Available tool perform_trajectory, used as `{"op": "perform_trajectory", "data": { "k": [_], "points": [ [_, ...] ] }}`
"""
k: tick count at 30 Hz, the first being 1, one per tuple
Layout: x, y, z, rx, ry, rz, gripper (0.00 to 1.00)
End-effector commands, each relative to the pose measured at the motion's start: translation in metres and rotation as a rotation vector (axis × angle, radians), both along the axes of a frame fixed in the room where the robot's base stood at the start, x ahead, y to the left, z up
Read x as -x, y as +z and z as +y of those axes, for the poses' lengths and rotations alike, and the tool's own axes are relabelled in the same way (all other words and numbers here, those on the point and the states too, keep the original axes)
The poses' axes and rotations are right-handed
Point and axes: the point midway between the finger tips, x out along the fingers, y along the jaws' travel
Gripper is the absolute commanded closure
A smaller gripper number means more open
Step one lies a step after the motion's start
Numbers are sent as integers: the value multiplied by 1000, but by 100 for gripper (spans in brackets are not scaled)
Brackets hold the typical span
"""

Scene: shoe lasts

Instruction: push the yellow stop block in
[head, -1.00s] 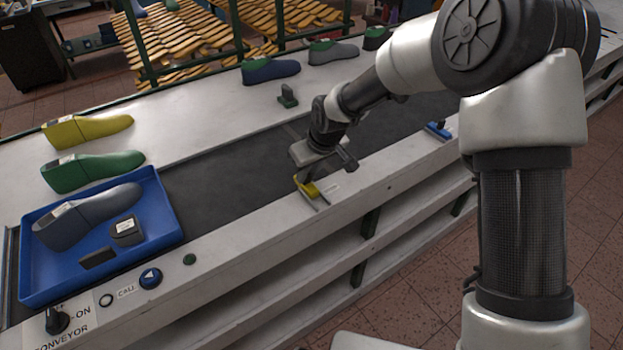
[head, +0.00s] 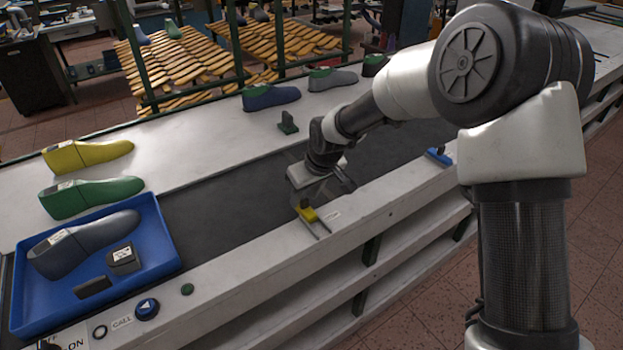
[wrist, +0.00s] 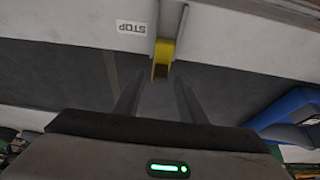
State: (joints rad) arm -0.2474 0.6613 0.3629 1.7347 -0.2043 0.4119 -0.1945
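The yellow stop block (head: 307,213) sits in a slot on the conveyor's near white rail, with thin metal guides beside it. In the wrist view the yellow block (wrist: 162,57) shows just past the fingertips, beside a "STOP" label (wrist: 131,27). My gripper (head: 318,192) is over the belt side of the block, close to it. In the wrist view my gripper (wrist: 156,80) has its two fingers apart with nothing between them. I cannot tell whether a finger touches the block.
A blue tray (head: 160,235) holding a grey last stands at the left end of the dark belt (head: 235,190). A blue block (head: 438,155) sits farther right along the rail. Green (head: 90,197) and yellow (head: 85,155) lasts lie on the white ledge behind.

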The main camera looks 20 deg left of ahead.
Motion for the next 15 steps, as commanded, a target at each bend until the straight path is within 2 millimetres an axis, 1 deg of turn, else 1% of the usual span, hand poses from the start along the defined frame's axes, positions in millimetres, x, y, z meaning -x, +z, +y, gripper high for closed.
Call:
{"op": "perform_trajectory", "data": {
  "k": [5,9,15],
  "points": [
    [7,34,-11,-1,-2,-5,62],
    [16,67,-21,-2,-2,-6,62],
    [29,111,-35,-1,-2,-5,62]
  ]
}}
